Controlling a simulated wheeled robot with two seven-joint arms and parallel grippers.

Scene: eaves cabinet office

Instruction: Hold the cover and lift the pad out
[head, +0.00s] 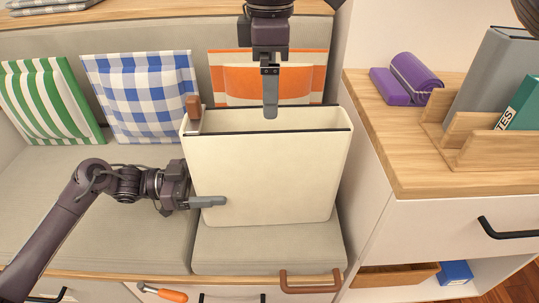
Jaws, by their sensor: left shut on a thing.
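The cream cover (265,185) stands upright on the bench seat, its mouth open at the top with a dark edge along the front rim. A brown tab (193,107) sits at its rear left corner. Inside the mouth I see only pale surfaces; I cannot tell the pad from the cover's lining. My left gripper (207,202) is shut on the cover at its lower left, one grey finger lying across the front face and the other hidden. My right gripper (270,100) points down over the mouth, seen edge-on, so its opening does not show.
Green-striped (50,100), blue-checked (142,95) and orange-striped cushions (225,70) lean at the back. On the right, a wooden counter (400,170) holds a purple roll (412,78) and a book rack (475,140). An orange-handled tool (165,293) is at the front edge.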

